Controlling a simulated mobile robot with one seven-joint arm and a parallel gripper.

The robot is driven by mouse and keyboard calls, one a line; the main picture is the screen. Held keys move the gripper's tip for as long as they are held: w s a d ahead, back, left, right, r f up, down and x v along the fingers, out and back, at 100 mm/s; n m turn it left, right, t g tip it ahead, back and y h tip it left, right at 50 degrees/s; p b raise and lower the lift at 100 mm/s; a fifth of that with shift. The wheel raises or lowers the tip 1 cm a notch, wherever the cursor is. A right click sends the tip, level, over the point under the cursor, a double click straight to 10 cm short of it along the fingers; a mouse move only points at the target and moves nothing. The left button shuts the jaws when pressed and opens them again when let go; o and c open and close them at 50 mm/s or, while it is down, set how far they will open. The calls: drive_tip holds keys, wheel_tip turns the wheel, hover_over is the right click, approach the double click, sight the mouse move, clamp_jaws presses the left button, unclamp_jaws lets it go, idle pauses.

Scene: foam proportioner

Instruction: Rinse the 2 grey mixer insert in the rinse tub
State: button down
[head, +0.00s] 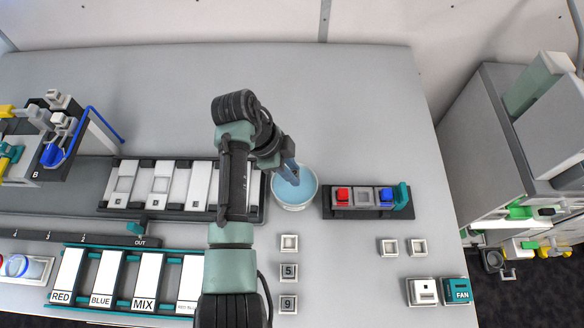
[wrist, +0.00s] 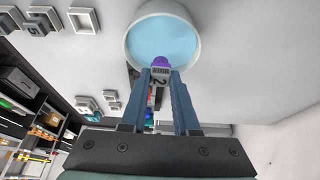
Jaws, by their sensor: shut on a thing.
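The rinse tub (head: 294,203) is a white round tub with light blue liquid, right of the long rack in the head view. It also shows at the top of the wrist view (wrist: 198,54). My gripper (head: 292,176) reaches over the tub. In the wrist view my gripper (wrist: 161,75) is shut on a small grey insert (wrist: 161,72) marked 2, with a purple end (wrist: 161,62). The purple end overlaps the liquid in the picture; I cannot tell whether it touches it. In the head view the insert is too small and covered to make out.
A dark holder (head: 368,213) with red and blue pieces stands right of the tub. A long rack of light panels (head: 145,186) lies to the left, partly behind my arm. Small square sockets (head: 289,272) lie in front. The table behind the tub is clear.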

drive_tip(key=shift+f, duration=0.1)
drive_tip(key=shift+f+b, duration=2.15)
drive_tip(key=shift+f, duration=0.4)
drive_tip(key=shift+w+b, duration=0.35)
drive_tip(key=shift+w, duration=0.1)
drive_tip(key=shift+s+r+p, duration=0.1)
drive_tip(key=shift+s+p, duration=0.2)
drive_tip(key=shift+p, duration=0.05)
drive_tip(key=shift+s+p, duration=0.5)
drive_tip(key=shift+w+b, duration=0.35)
drive_tip(key=shift+b, duration=0.1)
